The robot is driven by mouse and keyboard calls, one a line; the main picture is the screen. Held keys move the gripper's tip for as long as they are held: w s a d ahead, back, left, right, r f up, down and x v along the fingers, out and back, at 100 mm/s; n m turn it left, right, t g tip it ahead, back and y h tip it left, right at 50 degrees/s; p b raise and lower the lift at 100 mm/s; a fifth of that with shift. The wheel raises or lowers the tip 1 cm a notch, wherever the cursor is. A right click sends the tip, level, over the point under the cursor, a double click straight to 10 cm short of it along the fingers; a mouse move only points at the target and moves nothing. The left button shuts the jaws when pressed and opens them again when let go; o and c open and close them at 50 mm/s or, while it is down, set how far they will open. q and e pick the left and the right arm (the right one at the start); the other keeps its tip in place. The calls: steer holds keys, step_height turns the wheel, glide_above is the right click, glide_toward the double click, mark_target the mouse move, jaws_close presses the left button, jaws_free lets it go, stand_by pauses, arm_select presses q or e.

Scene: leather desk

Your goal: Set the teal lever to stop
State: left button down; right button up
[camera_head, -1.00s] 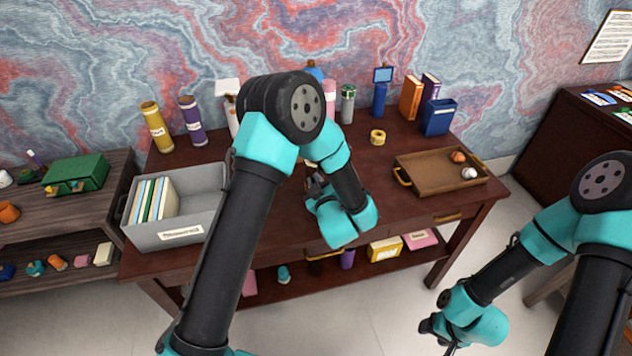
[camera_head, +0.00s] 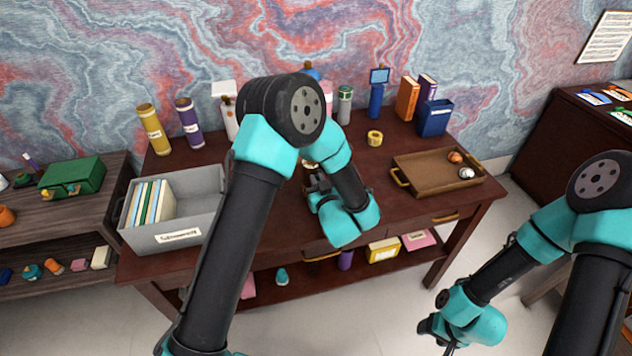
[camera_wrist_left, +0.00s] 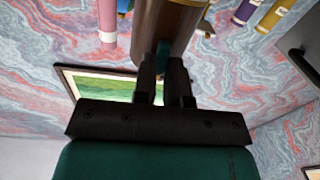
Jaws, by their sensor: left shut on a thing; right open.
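My left gripper (camera_head: 314,186) is low over the middle of the dark red-brown desk (camera_head: 390,222), mostly hidden behind its own arm in the head view. In the left wrist view the left gripper (camera_wrist_left: 163,62) is closed on a narrow teal piece (camera_wrist_left: 163,52), which looks like the teal lever. This piece meets a brown cylindrical body (camera_wrist_left: 160,20) with a gold part beside it. The lever's stop marking is not visible. My right gripper (camera_head: 430,326) is open, away from the desk at the lower right.
A grey bin (camera_head: 200,215) with upright books stands left of the left arm. A brown tray (camera_head: 425,180) with two small balls is on the right. A yellow tape roll (camera_head: 375,138), bottles and boxes stand toward the back. The desk between bin and tray is mostly clear.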

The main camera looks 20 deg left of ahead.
arm_select(q)
steer(key=shift+d+m, duration=0.1)
steer(key=shift+m, duration=0.4)
steer(key=c, duration=1.2)
jaws_free()
steer(key=shift+o, duration=0.2)
steer(key=v, duration=1.7)
steer(key=shift+d, duration=0.2)
steer(key=shift+s+a, duration=0.1)
